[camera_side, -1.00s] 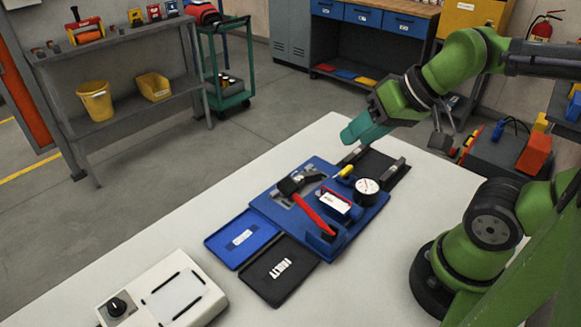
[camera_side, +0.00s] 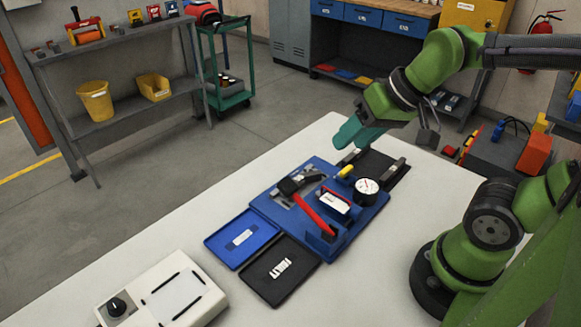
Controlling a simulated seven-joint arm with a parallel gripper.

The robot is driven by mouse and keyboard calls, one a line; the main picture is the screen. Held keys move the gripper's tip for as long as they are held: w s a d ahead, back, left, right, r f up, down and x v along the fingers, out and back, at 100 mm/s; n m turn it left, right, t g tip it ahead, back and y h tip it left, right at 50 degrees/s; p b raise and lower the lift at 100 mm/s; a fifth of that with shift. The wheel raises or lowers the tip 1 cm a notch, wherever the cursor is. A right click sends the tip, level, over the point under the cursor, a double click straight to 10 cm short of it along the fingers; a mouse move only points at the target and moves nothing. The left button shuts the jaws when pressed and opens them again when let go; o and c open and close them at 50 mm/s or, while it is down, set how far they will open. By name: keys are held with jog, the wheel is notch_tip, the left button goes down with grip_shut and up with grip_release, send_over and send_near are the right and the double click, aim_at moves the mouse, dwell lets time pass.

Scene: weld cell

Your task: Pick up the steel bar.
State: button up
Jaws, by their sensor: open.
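My gripper (camera_side: 348,138) has teal fingers and hangs above the far end of the black fixture (camera_side: 377,166) at the back of the white table. It looks empty; the gap between its fingers is hard to see from this side. A grey metal piece (camera_side: 394,170) lies along the right side of that fixture, and another grey piece (camera_side: 350,156) shows at its left, just below my fingers. Either could be the steel bar; I cannot tell which from this view.
A blue tool board (camera_side: 262,203) holds a red-handled hammer (camera_side: 315,214), a round dial gauge (camera_side: 367,186) and a yellow-ended tool (camera_side: 346,172). Blue (camera_side: 222,240) and black (camera_side: 262,285) trays and a white control box (camera_side: 150,317) stand nearer.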

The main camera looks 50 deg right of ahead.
jog(key=w+d+f+m+g, duration=0.1)
jog(key=w+f+m+g, duration=0.15)
jog(key=w, duration=0.45)
jog(key=m+g+h, duration=0.2)
jog(key=m+g, duration=0.2)
jog(key=m, duration=0.8)
send_over(299, 178)
notch_tip(299, 178, down, 2)
jog(key=f, duration=0.1)
jog(key=shift+n, duration=0.25)
jog(key=f, duration=1)
jog(key=shift+w+d+f, duration=0.1)
jog(key=shift+w+d, duration=0.05)
jog(key=shift+d, duration=0.1)
jog(key=shift+a+f, duration=0.2)
jog(key=shift+f, duration=2.65)
grip_shut()
jog(key=shift+r, duration=0.1)
